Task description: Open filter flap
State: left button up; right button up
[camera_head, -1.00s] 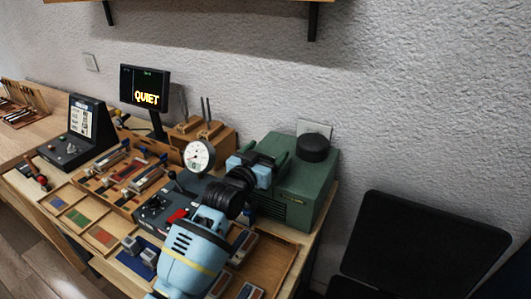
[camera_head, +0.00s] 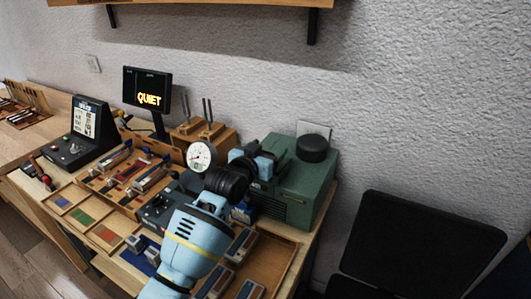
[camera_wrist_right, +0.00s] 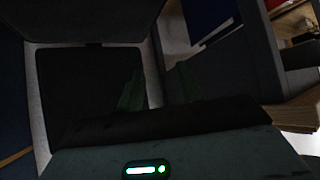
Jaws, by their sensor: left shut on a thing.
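A green box-shaped unit (camera_head: 312,190) with a round black cap (camera_head: 312,148) on top stands at the right end of the bench. My left gripper (camera_head: 268,163) is at the upper left side of this unit, shut on a part there. The gripped part, which seems to be the filter flap, is mostly hidden behind the light blue gripper and black wrist. I cannot tell how far the flap is tilted. In the right wrist view, my right gripper (camera_wrist_right: 156,88) has two dark green fingers apart with nothing seen between them. It is away from the unit.
A round dial gauge (camera_head: 200,156) stands just left of my left wrist. A lit screen (camera_head: 147,90) reads QUIET. Wooden trays (camera_head: 107,237) with coloured pieces cover the bench front. A black chair-like panel (camera_head: 415,245) stands right of the bench.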

pick_arm(q)
jog(key=shift+w+d+r+g, duration=0.2)
jog(key=shift+w+r+g, duration=0.15)
jog(key=shift+g, duration=0.35)
jog(key=g, duration=0.1)
jog(key=g+y, duration=0.1)
jog(key=w+r+g, duration=0.1)
jog(key=shift+w+d+y, duration=0.1)
jog(key=shift+d+y, duration=0.2)
jog(key=shift+y, duration=0.1)
jog(key=shift+g, duration=0.3)
jog(key=shift+f, duration=0.1)
jog(key=o, duration=1.1)
jog(key=shift+d, duration=0.1)
